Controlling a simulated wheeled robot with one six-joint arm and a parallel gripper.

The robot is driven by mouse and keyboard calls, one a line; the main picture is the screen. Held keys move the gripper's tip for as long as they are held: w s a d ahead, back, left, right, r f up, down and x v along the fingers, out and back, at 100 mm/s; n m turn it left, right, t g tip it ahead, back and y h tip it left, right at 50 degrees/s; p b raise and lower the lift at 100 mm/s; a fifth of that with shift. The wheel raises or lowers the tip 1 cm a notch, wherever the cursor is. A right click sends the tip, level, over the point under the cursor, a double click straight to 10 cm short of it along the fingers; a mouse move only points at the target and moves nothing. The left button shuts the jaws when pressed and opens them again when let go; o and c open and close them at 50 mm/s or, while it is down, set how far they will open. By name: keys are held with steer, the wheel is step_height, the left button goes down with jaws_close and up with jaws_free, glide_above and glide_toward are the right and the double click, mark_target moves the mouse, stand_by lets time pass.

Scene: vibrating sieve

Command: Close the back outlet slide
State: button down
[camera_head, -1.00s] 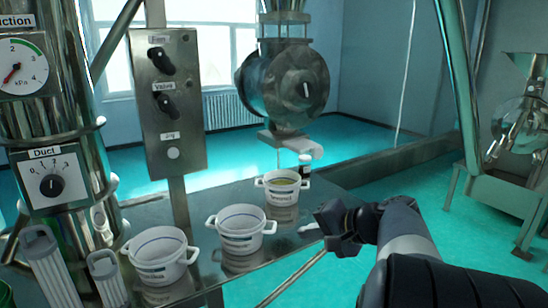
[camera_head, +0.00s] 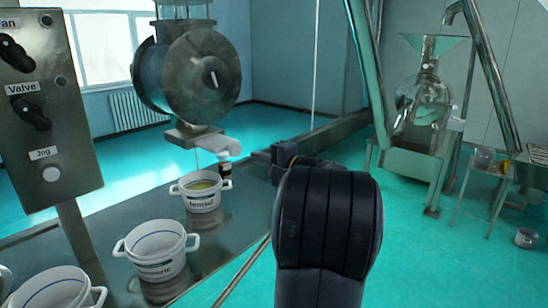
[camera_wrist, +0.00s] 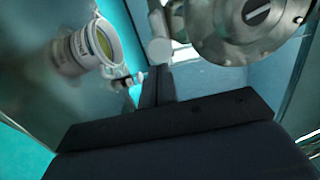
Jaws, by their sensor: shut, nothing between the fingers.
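A large round metal housing (camera_head: 195,75) with a slot mark hangs at the upper left in the head view; it also shows in the wrist view (camera_wrist: 235,45). Below it is a short pale spout (camera_head: 218,146), seen in the wrist view too (camera_wrist: 158,28). I cannot tell whether any part here is the back outlet slide. My gripper (camera_head: 275,154) is right of the spout and apart from it in the head view, partly hidden by my arm. In the wrist view its fingers (camera_wrist: 157,78) are together and empty, pointing toward the spout's lower end.
More white buckets (camera_head: 157,250) stand nearer. A control panel (camera_head: 40,110) is at the left.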

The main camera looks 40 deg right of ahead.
steer(key=p, duration=0.2)
glide_toward(227, 144)
steer(key=shift+w+a+f, duration=0.15)
steer(key=shift+w+f, duration=0.1)
steer(key=shift+w, duration=0.35)
steer(key=shift+w+a+f, duration=0.1)
steer(key=shift+w+f, duration=0.15)
steer(key=shift+w, duration=0.35)
steer(key=w+b, duration=0.1)
steer(key=w, duration=0.1)
steer(key=w+b, duration=0.1)
steer(key=w, duration=0.4)
steer(key=shift+w+a+f+b, duration=0.1)
steer(key=shift+a+b, duration=0.15)
steer(key=shift+b, duration=0.15)
steer(key=shift+w, duration=0.1)
steer(key=shift+r, duration=0.3)
steer(key=shift+a, duration=0.1)
